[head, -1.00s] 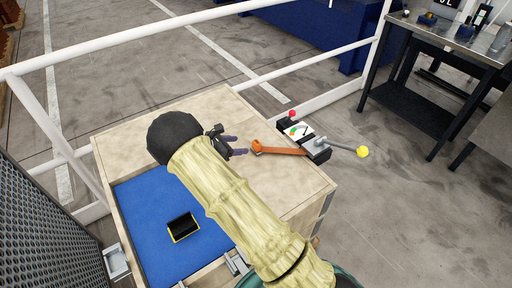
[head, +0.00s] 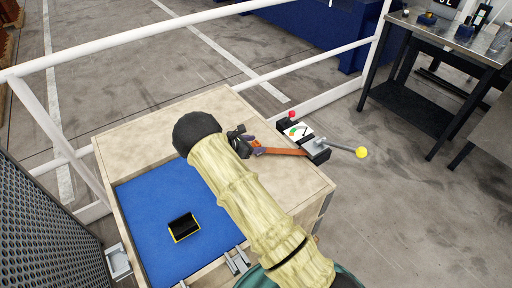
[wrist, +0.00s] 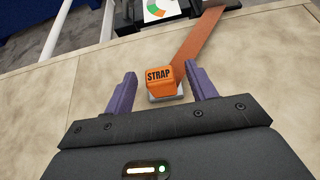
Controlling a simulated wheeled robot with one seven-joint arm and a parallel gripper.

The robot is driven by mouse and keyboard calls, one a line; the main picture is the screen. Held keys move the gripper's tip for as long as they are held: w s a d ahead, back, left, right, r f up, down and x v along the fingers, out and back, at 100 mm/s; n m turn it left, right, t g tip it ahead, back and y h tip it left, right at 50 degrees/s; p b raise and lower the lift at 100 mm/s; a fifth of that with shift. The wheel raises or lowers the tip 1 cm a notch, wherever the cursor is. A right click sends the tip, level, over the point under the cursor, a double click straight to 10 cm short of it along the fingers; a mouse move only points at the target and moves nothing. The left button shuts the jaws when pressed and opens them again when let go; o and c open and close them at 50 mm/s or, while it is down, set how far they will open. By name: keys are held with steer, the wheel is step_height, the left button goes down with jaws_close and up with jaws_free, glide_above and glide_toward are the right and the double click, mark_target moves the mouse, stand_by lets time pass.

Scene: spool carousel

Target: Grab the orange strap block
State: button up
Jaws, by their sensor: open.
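The orange strap block (wrist: 160,80), marked "STRAP", sits on a small pale plate on the wooden bench top in the wrist view. My gripper (wrist: 162,88) is open, with one purple finger on each side of the block and a gap to each. In the head view my gripper (head: 250,143) is at the near end of the orange strap (head: 284,151); the block is mostly hidden behind it there. The strap runs from the block to a dark device.
The dark device (head: 317,150) has a coloured dial card, a red knob (head: 291,114) and a yellow-tipped lever (head: 361,152). A blue mat (head: 150,220) holds a black, yellow-edged bin (head: 184,227). White railings (head: 170,130) stand behind the bench.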

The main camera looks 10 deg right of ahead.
steer(key=shift+w+d+f, duration=0.2)
steer(key=shift+d+f, duration=0.15)
steer(key=shift+d, duration=0.2)
steer(key=shift+c, duration=0.3)
steer(key=c, duration=1)
